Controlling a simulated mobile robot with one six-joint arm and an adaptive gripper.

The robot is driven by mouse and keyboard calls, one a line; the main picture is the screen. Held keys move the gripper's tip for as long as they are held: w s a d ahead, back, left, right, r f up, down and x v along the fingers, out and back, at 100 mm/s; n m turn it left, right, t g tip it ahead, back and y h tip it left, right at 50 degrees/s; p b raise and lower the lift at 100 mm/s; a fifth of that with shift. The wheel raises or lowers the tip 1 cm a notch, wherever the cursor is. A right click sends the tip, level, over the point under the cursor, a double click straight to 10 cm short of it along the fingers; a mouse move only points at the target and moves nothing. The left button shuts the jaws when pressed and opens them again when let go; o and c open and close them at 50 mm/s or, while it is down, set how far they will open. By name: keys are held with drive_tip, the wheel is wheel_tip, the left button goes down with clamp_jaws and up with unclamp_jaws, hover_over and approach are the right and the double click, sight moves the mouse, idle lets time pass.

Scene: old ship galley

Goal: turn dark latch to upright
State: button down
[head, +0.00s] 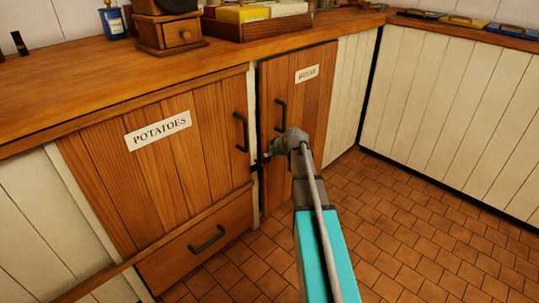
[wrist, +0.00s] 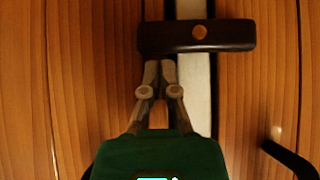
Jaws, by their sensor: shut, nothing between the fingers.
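The dark latch (wrist: 230,36) is a bar with rounded corners and a round brass pivot (wrist: 200,31). In the wrist view it lies crosswise over the pale strip between two wooden doors, its ends overlapping both. My gripper (wrist: 159,64) is shut and empty, its fingertips at the lower edge of the latch's left part. I cannot tell whether they touch it. In the head view my gripper (head: 266,157) is low at the gap between the POTATOES door (head: 160,150) and the second labelled door (head: 312,95). The latch is hard to make out there.
Dark handles stick out from the POTATOES door (head: 241,132), the second door (head: 280,115) and the drawer below (head: 207,240). A handle also shows at the wrist view's lower right (wrist: 290,158). The wooden counter (head: 80,82) overhangs the doors. The tiled floor (head: 410,220) is clear.

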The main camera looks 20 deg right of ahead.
drive_tip(key=shift+w+a+f, duration=0.1)
drive_tip(key=shift+a+f, duration=0.05)
drive_tip(key=shift+a, duration=0.1)
idle(0.5)
drive_tip(key=shift+d, duration=0.1)
